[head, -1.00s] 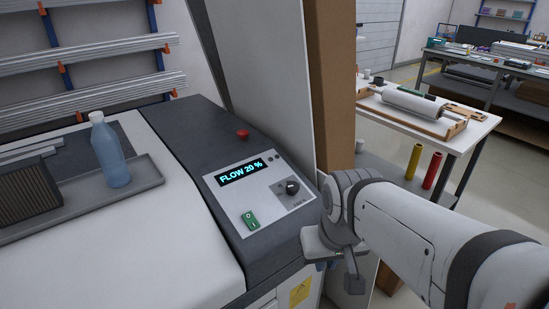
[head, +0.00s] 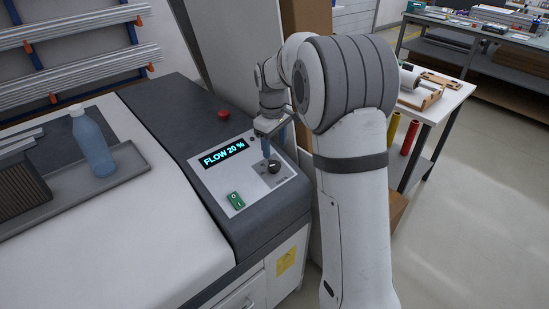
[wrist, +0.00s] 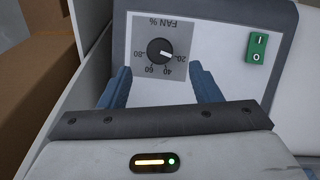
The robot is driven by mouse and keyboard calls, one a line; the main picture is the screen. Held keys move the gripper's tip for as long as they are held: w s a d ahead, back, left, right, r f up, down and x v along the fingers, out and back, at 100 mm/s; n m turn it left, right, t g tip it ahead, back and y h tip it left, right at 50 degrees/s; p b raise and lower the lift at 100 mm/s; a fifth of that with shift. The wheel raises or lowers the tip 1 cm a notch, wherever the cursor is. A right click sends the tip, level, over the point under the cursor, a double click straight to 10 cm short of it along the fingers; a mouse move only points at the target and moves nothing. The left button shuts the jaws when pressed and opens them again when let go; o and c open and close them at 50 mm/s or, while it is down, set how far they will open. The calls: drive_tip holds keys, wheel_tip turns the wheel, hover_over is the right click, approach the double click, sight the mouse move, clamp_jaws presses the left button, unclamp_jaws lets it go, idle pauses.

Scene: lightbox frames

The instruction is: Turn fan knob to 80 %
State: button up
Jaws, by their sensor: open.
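The fan knob (wrist: 160,52) is a round black dial on a grey plate marked "FAN %". In the wrist view the plate appears upside down, and the knob's white pointer points right, near the 20 mark. The knob also shows in the head view (head: 275,168). The display (head: 224,153) reads "FLOW 20 %". My gripper (wrist: 160,74) is open, with its blue fingers apart and the knob ahead between them in the picture. No contact with the knob is visible. In the head view my gripper (head: 266,144) is over the panel.
A green rocker switch (head: 236,201) and a red button (head: 223,115) are on the same console. A bottle (head: 93,143) stands on a tray to the left. A cardboard-coloured panel (wrist: 38,82) is beside the console in the wrist view.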

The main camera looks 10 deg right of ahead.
sight(276, 164)
drive_tip(key=f, duration=0.4)
drive_tip(key=f+p, duration=0.1)
drive_tip(key=f, duration=0.3)
drive_tip(key=shift+w+d, duration=0.2)
drive_tip(key=shift+r, duration=0.1)
drive_tip(key=c, duration=1)
